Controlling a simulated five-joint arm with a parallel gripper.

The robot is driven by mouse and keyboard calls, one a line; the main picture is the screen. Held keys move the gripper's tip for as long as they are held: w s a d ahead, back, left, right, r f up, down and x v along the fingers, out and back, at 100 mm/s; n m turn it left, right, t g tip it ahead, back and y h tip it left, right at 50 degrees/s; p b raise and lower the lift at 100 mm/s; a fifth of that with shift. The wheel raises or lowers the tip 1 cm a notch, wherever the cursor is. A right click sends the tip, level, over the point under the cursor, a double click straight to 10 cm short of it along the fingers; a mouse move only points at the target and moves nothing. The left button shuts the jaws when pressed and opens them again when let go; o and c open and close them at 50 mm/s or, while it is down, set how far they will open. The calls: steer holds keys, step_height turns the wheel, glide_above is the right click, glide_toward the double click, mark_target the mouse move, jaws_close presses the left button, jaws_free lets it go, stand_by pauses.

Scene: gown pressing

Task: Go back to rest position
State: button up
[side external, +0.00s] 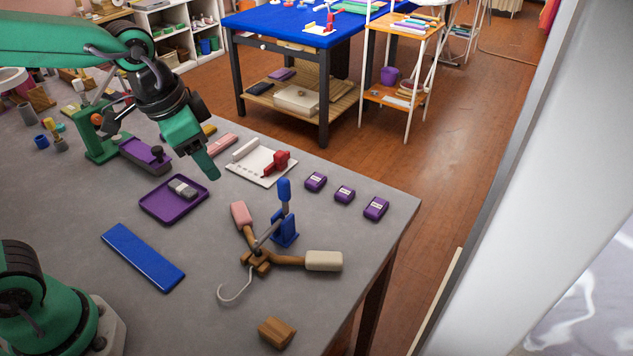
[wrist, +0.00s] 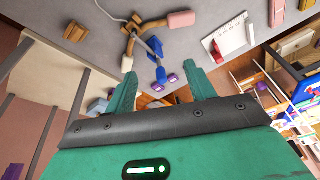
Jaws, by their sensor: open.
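My gripper (side external: 207,168) is in the air above the grey table (side external: 85,215), between the purple tray (side external: 165,212) and the white board (side external: 255,172). In the wrist view its two green fingers (wrist: 161,88) stand wide apart, with nothing held between them. In the side view the fingers overlap, so the gap does not show there. A wooden hanger (side external: 291,261) with a pink pad and a cream pad is at a blue clamp (side external: 286,232). The hanger (wrist: 131,29) shows at the top of the wrist view.
The purple tray holds a grey block (side external: 183,188). A red tool (side external: 276,162) lies on the white board. Purple blocks (side external: 344,194) line the right edge. A blue bar (side external: 143,257) and wooden block (side external: 276,332) lie in front. A green stand (side external: 97,140) is behind left.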

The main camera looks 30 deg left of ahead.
steer(key=s+a+r+n+t, duration=0.1)
steer(key=s+a+n+t, duration=0.1)
steer(key=s+a+n, duration=0.3)
steer(key=shift+s+a+r+y, duration=0.15)
steer(key=shift+s+a+y, duration=0.25)
steer(key=shift+s+a, duration=1.2)
steer(key=shift+s+d, duration=0.4)
